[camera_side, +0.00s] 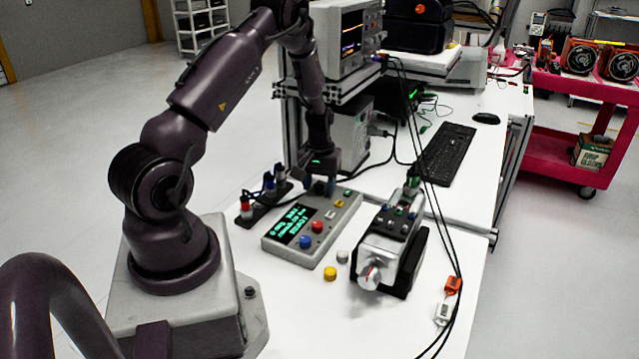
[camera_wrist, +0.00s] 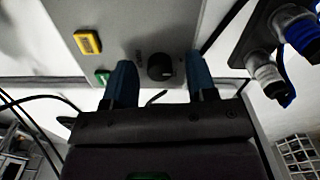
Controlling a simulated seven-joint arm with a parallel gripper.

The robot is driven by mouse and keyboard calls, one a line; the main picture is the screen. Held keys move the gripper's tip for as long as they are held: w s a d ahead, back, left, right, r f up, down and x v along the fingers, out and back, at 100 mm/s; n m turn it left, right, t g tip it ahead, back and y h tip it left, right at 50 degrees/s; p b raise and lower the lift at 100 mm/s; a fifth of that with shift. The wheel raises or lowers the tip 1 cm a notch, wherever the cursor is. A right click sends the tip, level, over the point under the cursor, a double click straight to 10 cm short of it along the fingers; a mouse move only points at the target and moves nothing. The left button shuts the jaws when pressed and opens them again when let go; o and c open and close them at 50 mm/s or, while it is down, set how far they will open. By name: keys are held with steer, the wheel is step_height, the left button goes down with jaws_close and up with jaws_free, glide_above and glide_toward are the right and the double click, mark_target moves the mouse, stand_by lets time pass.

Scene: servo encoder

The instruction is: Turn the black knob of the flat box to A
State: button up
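The flat grey box (camera_side: 330,232) lies on the white table in the side view, with a dark screen (camera_side: 293,223) of green text and coloured buttons. Its black knob (camera_wrist: 160,66) shows in the wrist view, between the two blue fingers of my gripper (camera_wrist: 161,78). My gripper is open, with a gap on both sides of the knob. In the side view my gripper (camera_side: 323,184) is at the far end of the box, pointing down, and largely hides the knob there. The knob's pointer and letter marks are too small or dark to read.
A black holder with coloured plugs (camera_side: 262,203) stands left of the box. A device with a silver dial (camera_side: 370,277) stands on the right. A yellow cap (camera_side: 330,273) and a grey cap (camera_side: 342,257) lie in front.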

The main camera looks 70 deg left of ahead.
mark_target(318, 187)
step_height(318, 187, up, 13)
stand_by(0.7)
steer(key=s+d+r+m+t, duration=0.2)
steer(key=d+r, duration=0.4)
steer(key=d, duration=0.3)
steer(key=s+d+r+m+t, duration=0.1)
steer(key=s+d+r+m, duration=0.4)
steer(key=d, duration=0.5)
steer(key=s+d+r+m+t, duration=0.2)
steer(key=d+r, duration=0.4)
steer(key=d, duration=0.4)
steer(key=shift+s+r+m+t, duration=0.3)
steer(key=shift+s+r+m, duration=0.1)
steer(key=shift+s+m, duration=0.6)
steer(key=shift+w, duration=0.15)
steer(key=shift+c, duration=0.3)
